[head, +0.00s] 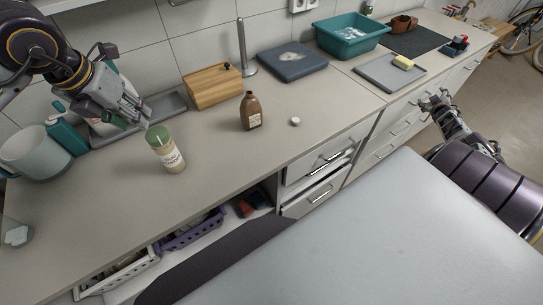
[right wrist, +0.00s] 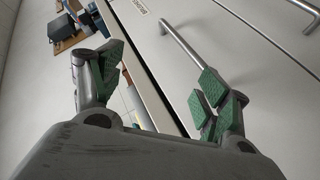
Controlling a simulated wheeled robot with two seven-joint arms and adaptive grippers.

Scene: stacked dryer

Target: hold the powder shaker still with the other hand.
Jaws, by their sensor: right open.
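The powder shaker (head: 165,148), a pale bottle with a green lid and a printed label, stands upright on the counter. My left gripper (head: 137,112) is above and to the left of it, its fingers pointing down toward the lid. They look apart from the shaker, but their opening is not clear. My right gripper (head: 435,100) is far to the right, by the drawer fronts, away from the shaker. In the right wrist view my right gripper (right wrist: 160,82) is open with green pads and nothing between them.
A brown bottle (head: 251,111) and a small white cap (head: 294,121) stand right of the shaker. A wooden box (head: 212,87) is behind. A white pitcher (head: 35,155) and a teal bottle (head: 66,132) are at left. A drawer handle (right wrist: 182,45) is close to my right fingers.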

